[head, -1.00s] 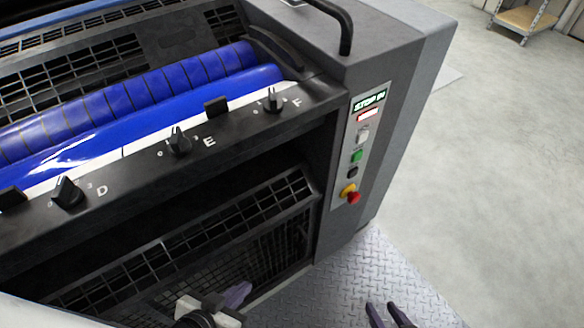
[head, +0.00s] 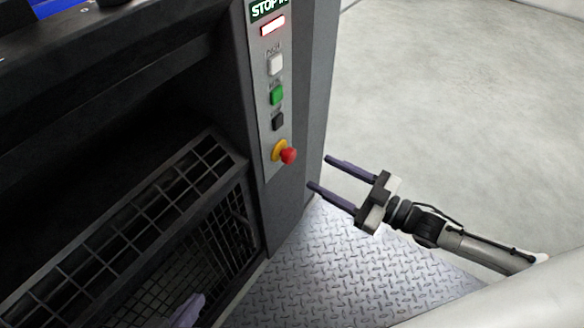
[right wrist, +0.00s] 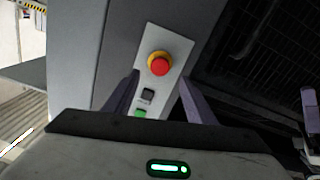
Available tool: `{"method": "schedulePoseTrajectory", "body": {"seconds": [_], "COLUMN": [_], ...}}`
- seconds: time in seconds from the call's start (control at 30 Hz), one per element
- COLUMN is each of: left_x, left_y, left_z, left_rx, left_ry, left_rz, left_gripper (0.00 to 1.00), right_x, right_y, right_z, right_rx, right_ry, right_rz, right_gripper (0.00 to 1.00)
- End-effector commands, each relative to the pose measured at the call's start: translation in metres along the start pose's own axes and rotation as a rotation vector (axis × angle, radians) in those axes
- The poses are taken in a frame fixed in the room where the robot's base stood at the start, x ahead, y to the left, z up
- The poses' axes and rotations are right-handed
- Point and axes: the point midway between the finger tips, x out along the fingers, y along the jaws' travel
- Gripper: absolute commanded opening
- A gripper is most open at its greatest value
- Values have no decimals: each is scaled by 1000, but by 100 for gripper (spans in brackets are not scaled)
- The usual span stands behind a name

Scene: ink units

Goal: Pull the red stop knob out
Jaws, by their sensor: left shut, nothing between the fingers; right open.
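The red stop knob (head: 289,156) with its yellow collar (head: 279,150) sits low on the grey control panel of the machine. In the right wrist view the red knob (right wrist: 160,66) lies beyond and between my open fingers, apart from them. My right gripper (head: 320,173) is open and empty, its fingertips a little right of the knob in the head view. My left gripper (head: 186,312) shows only as a fingertip at the bottom edge, in front of the lower grille; it is shut and empty.
A mesh grille (head: 150,235) lies left. Checker plate (head: 340,270) and clear floor lie below and right.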

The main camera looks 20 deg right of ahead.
Motion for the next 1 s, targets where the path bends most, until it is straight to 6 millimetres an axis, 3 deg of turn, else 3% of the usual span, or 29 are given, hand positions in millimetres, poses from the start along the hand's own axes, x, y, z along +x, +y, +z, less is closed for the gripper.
{"method": "schedulePoseTrajectory", "body": {"seconds": [0.5, 0.7, 0.97, 1.0], "left_x": [16, 17, 17, 17], "left_y": [8, 10, 10, 10], "left_z": [6, 7, 7, 7], "left_rx": [39, 47, 48, 48], "left_ry": [-67, -81, -82, -82], "left_rz": [45, 53, 54, 54], "left_gripper": [0, 0, 0, 0], "right_x": [85, 98, 99, 99], "right_y": [0, 0, 0, 0], "right_z": [0, -1, -2, -2], "right_rx": [0, -1, 0, 0], "right_ry": [5, 2, 1, 1], "right_rz": [0, 0, 0, 0], "right_gripper": [51, 51, 51, 46]}}
